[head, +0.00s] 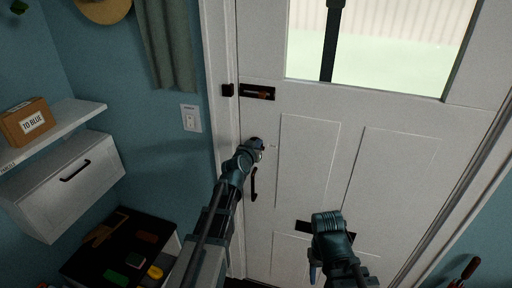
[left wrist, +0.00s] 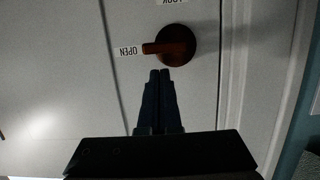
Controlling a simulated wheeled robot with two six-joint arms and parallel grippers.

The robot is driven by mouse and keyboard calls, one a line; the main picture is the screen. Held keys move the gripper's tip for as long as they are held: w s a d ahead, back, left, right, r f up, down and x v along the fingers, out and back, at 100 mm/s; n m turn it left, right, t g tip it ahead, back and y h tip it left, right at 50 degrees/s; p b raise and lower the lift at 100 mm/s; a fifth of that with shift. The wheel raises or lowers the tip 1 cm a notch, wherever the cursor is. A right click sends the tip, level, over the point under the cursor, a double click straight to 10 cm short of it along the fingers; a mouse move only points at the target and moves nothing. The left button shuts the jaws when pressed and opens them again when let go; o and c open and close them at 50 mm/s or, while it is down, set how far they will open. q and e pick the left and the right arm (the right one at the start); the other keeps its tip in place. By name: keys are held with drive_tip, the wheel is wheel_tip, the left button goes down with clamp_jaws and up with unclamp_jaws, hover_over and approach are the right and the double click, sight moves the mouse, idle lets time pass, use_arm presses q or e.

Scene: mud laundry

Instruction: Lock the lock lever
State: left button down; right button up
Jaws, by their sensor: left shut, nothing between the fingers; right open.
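The lock lever (left wrist: 172,46) is a reddish-brown round knob with a short arm on the white door. In the left wrist view its arm points left at a label reading OPEN (left wrist: 128,51). A cut-off LOCK label (left wrist: 172,2) shows at the top edge. My left gripper (left wrist: 160,74) is shut and empty, its fingertips close below the lever; I cannot tell whether they touch. In the head view my left gripper (head: 255,148) is at the door and mostly hides the lever. My right gripper (head: 327,222) is open and empty, low in front of the door.
A dark slide bolt (head: 258,92) is above the lever, and a black pull handle (head: 254,184) is below it. A light switch (head: 191,118) is on the blue wall. A white shelf, a wall cabinet (head: 70,178) and a dark-topped unit stand at left.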

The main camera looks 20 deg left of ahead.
use_arm(q)
drive_tip(key=shift+f+b, duration=0.3)
drive_tip(key=shift+f, duration=0.4)
use_arm(e)
drive_tip(key=shift+f, duration=0.65)
use_arm(q)
drive_tip(key=shift+r, duration=0.1)
